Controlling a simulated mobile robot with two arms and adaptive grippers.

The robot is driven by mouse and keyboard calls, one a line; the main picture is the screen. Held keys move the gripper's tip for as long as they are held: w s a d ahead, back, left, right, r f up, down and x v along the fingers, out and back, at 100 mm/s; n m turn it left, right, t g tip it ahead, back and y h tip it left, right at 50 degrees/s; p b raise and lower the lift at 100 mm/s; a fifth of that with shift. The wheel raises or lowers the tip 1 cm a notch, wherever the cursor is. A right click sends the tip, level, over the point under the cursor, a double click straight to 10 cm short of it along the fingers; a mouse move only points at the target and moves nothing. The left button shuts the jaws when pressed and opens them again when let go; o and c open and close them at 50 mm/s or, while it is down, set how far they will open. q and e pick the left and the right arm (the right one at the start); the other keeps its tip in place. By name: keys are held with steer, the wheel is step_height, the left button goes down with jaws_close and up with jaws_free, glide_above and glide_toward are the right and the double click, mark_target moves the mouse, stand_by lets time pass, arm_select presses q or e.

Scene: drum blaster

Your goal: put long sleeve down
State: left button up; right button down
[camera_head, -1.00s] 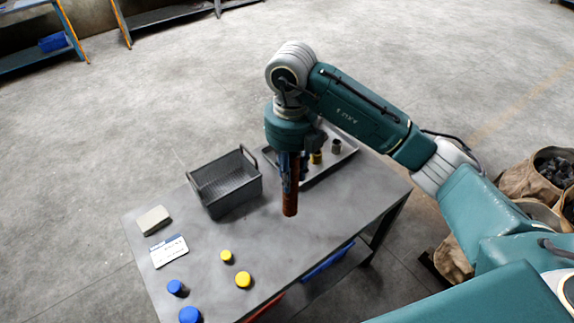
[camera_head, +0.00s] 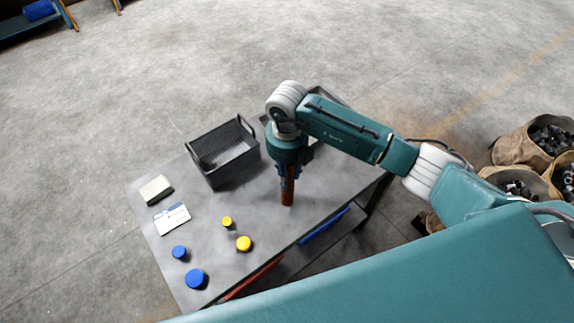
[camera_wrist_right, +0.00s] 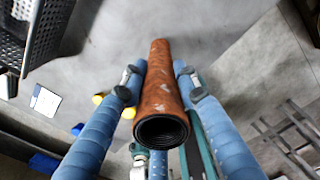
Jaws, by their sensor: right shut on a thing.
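The long sleeve (camera_head: 287,197) is a rusty orange-brown tube, held upright over the grey table (camera_head: 325,205). My right gripper (camera_head: 288,172) points down and is shut on its upper part. My left gripper is not in view.
A dark basket (camera_head: 222,152) stands left of the gripper. A grey tray (camera_head: 327,95) is mostly hidden behind my arm. Yellow caps (camera_head: 244,243), blue caps (camera_head: 196,279), a card (camera_head: 172,219) and a pale block (camera_head: 156,189) lie on the left. Tabletop around the sleeve is clear.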

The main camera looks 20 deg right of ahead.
steer(key=shift+w, duration=0.1)
steer(key=c, duration=1.3)
jaws_free()
steer(key=shift+f, duration=0.15)
step_height(320, 180, up, 12)
steer(key=b, duration=0.2)
steer(key=shift+b, duration=0.3)
steer(key=shift+s, duration=0.25)
